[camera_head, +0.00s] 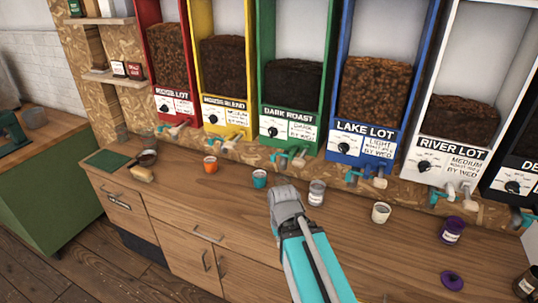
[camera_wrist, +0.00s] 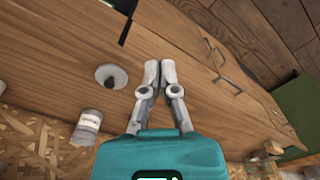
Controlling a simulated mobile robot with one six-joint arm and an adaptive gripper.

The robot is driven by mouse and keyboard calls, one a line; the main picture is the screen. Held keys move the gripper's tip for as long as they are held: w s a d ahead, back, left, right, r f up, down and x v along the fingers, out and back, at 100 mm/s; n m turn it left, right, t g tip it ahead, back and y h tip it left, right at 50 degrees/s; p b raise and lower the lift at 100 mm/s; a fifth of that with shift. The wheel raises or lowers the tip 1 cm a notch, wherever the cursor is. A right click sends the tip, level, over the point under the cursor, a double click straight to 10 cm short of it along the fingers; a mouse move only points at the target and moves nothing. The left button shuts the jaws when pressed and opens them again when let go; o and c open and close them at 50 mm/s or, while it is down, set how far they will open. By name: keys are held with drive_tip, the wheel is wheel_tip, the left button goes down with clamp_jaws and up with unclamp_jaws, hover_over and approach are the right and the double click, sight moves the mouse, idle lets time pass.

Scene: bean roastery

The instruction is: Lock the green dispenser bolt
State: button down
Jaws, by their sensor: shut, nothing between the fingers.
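The green dispenser (camera_head: 291,115), labelled DARK ROAST and part filled with dark beans, stands at the back of the counter in the head view. Teal and grey bolt fittings (camera_head: 289,156) sit under its label panel; they are too small to tell whether the bolt is locked. My gripper (camera_head: 283,192) is over the counter, in front of and below the green dispenser, apart from it. In the wrist view the two fingers (camera_wrist: 160,72) lie side by side, shut and empty, above the wooden counter. The green bolt cannot be made out in the wrist view.
Red, yellow, blue and white dispensers flank the green one.

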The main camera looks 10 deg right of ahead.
drive_tip(key=shift+d, duration=0.15)
drive_tip(key=w+r+n+t+y+p, duration=0.1)
drive_tip(key=w+r+n+p, duration=0.4)
drive_tip(key=w+r+p, duration=0.6)
drive_tip(key=w+d+r+n+t+y+p, duration=0.1)
drive_tip(key=w+r+n+p, duration=0.4)
drive_tip(key=w+r+p, duration=0.5)
drive_tip(key=w+r+y, duration=0.1)
drive_tip(key=w, duration=0.7)
drive_tip(key=shift+w+d+r+n+p, duration=0.2)
drive_tip(key=shift+r+n+p, duration=0.1)
drive_tip(key=shift+r+p, duration=0.1)
drive_tip(key=shift+f, duration=0.2)
wheel_tip(320, 180, down, 9)
drive_tip(key=b, duration=0.9)
drive_tip(key=shift+s+d, duration=0.2)
drive_tip(key=shift+d, duration=0.05)
drive_tip(key=shift+s, duration=0.15)
